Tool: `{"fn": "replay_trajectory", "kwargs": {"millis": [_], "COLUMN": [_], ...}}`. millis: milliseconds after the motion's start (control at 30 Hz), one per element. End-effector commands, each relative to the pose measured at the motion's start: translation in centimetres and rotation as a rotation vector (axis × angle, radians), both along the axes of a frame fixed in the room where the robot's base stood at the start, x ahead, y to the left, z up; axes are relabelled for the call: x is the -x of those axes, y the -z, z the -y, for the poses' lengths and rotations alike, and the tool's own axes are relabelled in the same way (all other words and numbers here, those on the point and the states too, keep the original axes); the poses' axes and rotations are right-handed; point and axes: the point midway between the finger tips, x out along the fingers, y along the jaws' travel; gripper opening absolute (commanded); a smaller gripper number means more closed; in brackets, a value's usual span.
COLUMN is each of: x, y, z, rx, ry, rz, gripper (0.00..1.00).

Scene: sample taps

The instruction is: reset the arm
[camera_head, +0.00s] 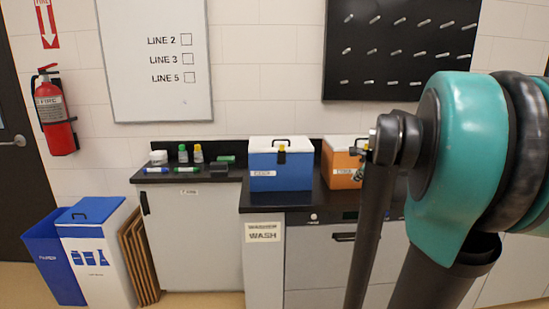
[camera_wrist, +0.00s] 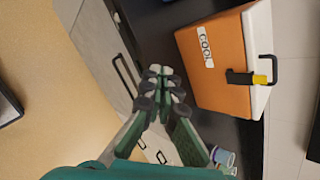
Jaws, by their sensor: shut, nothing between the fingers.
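My gripper (camera_wrist: 160,72) shows in the wrist view with its green and grey fingers drawn together at the tips. Nothing is between them. It hangs in the air in front of the dark counter, left of an orange cooler in that picture. In the head view my teal and black arm fills the right side and hides part of the counter. The gripper itself is mostly hidden there behind my arm.
The orange cooler (camera_wrist: 221,60) has a white lid, a black handle and a yellow latch. A blue cooler (camera_head: 279,170) stands left of it on the counter. Small bottles (camera_head: 198,153) are further left. Blue bins (camera_head: 92,211) stand on the floor. Cups (camera_wrist: 222,156) sit near my gripper.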

Motion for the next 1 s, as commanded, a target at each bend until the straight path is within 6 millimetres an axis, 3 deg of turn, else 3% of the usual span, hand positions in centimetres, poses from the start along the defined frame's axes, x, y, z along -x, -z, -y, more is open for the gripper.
{"fn": "replay_trajectory", "kwargs": {"millis": [33,200,333,500,700,1000], "x": [1.6,7.6,12.8,19.5,24.5,25.5], "y": [2.4,9.6,14.7,20.3,23.8,24.5], "z": [-1.9,-6.5,-9.0,-10.6,-10.8,-10.7], "rx": [0.105,0.467,0.723,1.006,1.190,1.226], "ry": [-0.122,-0.558,-0.908,-1.341,-1.662,-1.732], "rz": [-0.016,-0.060,-0.083,-0.101,-0.107,-0.109], "gripper": [0.00,0.00,0.00,0.00,0.00,0.00]}}
